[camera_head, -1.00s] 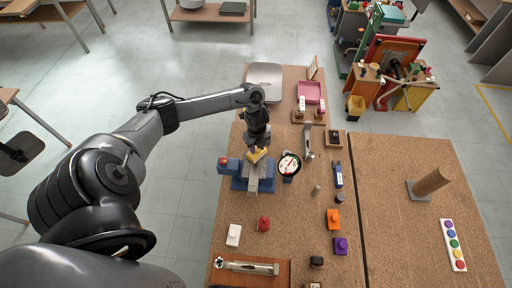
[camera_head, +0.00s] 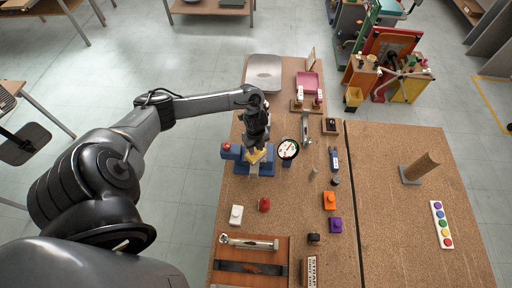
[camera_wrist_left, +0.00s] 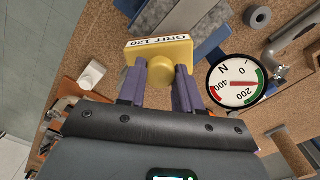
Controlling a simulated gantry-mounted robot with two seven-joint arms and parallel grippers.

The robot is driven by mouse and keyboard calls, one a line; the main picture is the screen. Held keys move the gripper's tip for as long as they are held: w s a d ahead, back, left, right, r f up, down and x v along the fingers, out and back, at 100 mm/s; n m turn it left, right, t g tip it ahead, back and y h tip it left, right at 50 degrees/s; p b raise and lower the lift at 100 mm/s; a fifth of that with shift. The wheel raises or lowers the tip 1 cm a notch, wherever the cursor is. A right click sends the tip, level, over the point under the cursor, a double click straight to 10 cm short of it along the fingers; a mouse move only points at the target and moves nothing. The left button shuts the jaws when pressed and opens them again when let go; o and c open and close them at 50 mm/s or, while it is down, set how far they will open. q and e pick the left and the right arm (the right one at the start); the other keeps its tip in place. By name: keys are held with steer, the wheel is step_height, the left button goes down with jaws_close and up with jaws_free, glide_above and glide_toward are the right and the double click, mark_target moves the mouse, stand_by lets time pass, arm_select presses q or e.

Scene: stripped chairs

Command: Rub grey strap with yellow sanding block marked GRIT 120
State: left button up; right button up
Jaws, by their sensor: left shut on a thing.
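The yellow sanding block (camera_wrist_left: 160,56), labelled GRIT 120, is between the fingers of my left gripper (camera_wrist_left: 160,88), which is shut on its round knob. In the head view the block (camera_head: 256,157) and my left gripper (camera_head: 258,150) are over a blue fixture (camera_head: 240,180) with a grey bar (camera_head: 253,170). Contact with the bar cannot be told. A dark grey strap (camera_head: 232,266) with a brownish patch lies on a brown board (camera_head: 270,248) at the near edge, beside a sign reading STRAP (camera_head: 311,270). My right gripper is not in view.
A round dial gauge (camera_head: 288,149) stands just right of the fixture. White (camera_head: 236,214), red (camera_head: 264,204), orange (camera_head: 329,200) and purple (camera_head: 335,225) knobbed blocks stand nearer. A metal tool (camera_head: 249,241) lies on the board's far side. The right table is mostly clear.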

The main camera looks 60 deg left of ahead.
arm_select(q)
steer(key=shift+w+a+r+p, duration=0.1)
steer(key=shift+a+r+p, duration=0.1)
steer(key=shift+r, duration=0.2)
steer(key=shift+a+r+p, duration=0.1)
steer(key=shift+r+p, duration=0.05)
steer(key=shift+r, duration=0.25)
steer(key=shift+d+r+p, duration=0.1)
steer(key=shift+r+p, duration=0.4)
steer(key=shift+r, duration=1.7)
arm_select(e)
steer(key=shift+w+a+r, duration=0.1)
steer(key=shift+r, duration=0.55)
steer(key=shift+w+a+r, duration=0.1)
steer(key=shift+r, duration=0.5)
